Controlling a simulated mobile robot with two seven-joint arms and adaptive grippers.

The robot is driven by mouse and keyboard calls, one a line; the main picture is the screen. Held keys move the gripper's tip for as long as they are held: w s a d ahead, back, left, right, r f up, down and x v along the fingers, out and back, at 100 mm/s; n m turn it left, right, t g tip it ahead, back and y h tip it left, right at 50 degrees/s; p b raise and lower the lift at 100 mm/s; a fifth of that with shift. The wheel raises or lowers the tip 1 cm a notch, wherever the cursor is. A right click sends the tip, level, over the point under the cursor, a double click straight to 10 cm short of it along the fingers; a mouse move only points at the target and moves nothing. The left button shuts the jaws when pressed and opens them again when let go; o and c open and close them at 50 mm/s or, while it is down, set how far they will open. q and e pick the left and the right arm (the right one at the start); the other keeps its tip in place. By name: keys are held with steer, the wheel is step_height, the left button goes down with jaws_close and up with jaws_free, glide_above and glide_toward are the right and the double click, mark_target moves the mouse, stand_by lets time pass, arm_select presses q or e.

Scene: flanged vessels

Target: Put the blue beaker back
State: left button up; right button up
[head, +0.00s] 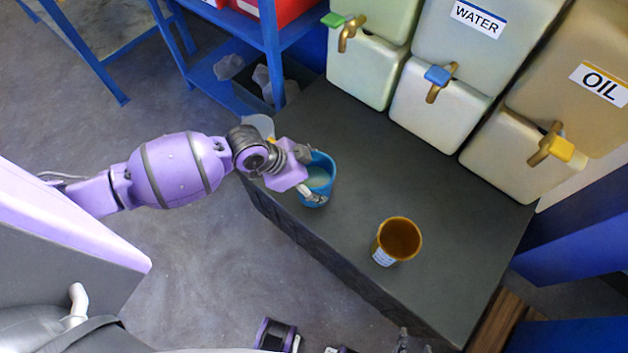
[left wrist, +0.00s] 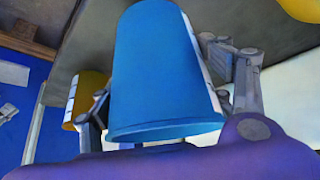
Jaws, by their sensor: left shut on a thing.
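The blue beaker (head: 329,170) is in my left gripper (head: 308,183), over the left part of the dark grey counter in the head view.
A brown-orange beaker (head: 383,249) stands on the counter (head: 345,225) to the right; it also shows in the left wrist view (left wrist: 88,95). A pale vessel (head: 260,125) is partly hidden behind my left wrist. Tanks with taps, including WATER (head: 470,50) and OIL (head: 560,90), line the back.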

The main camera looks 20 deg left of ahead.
arm_select(q)
steer(key=shift+w+a+f, duration=0.25)
steer(key=shift+w+f, duration=0.55)
steer(key=shift+f, duration=0.05)
step_height(320, 180, down, 3)
steer(key=shift+w+f+b, duration=0.1)
steer(key=shift+b, duration=0.3)
arm_select(e)
steer(key=shift+w+a+f, duration=0.15)
steer(key=shift+w+f, duration=0.05)
steer(key=shift+f, duration=0.1)
steer(key=shift+s, duration=0.15)
arm_select(q)
steer(key=shift+f, duration=0.15)
steer(key=o, duration=2)
arm_select(e)
steer(key=shift+s+f, duration=0.1)
steer(key=shift+s, duration=0.05)
arm_select(q)
steer(key=shift+f, duration=0.1)
